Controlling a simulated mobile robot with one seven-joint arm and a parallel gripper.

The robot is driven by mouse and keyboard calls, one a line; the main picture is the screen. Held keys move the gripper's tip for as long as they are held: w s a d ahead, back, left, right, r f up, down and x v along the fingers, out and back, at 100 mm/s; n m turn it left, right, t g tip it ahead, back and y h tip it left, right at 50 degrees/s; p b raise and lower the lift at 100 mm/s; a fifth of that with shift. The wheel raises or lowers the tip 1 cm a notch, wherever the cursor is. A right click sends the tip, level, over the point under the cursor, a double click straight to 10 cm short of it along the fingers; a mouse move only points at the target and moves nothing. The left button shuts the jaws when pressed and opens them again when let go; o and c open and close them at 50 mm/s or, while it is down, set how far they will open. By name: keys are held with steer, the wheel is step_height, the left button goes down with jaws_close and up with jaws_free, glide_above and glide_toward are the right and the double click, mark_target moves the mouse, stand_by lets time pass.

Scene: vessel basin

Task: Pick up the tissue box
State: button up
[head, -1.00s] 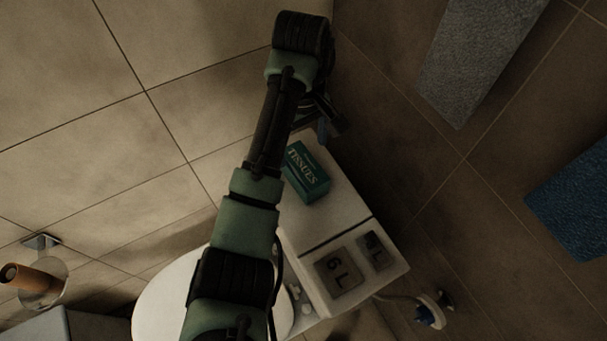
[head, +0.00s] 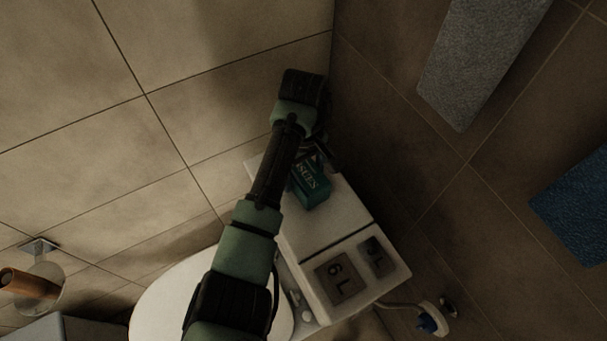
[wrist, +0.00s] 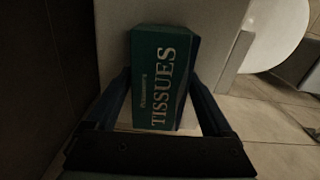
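The tissue box (head: 311,188) is dark green with pale "TISSUES" lettering. It sits on the white cistern top (head: 338,215) in the head view, partly hidden by my arm. In the wrist view the tissue box (wrist: 163,80) lies between the two fingers of my gripper (wrist: 168,95). The fingers stand apart, one on each side of the box, with a small gap visible on the left and right near their bases. In the head view my gripper is mostly hidden behind my wrist at the box's far end.
The white toilet lid (head: 160,300) is in front. Tiled walls stand close behind. A grey towel (head: 480,60) and a blue towel (head: 575,210) hang at right.

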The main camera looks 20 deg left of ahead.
mark_target(303, 170)
steer(key=c, duration=1.1)
steer(key=shift+o, duration=0.2)
step_height(303, 170, up, 9)
steer(key=shift+f+p, duration=0.1)
steer(key=shift+p, duration=0.65)
steer(key=shift+r+p, duration=0.6)
steer(key=shift+r, duration=0.1)
steer(key=shift+s, duration=0.1)
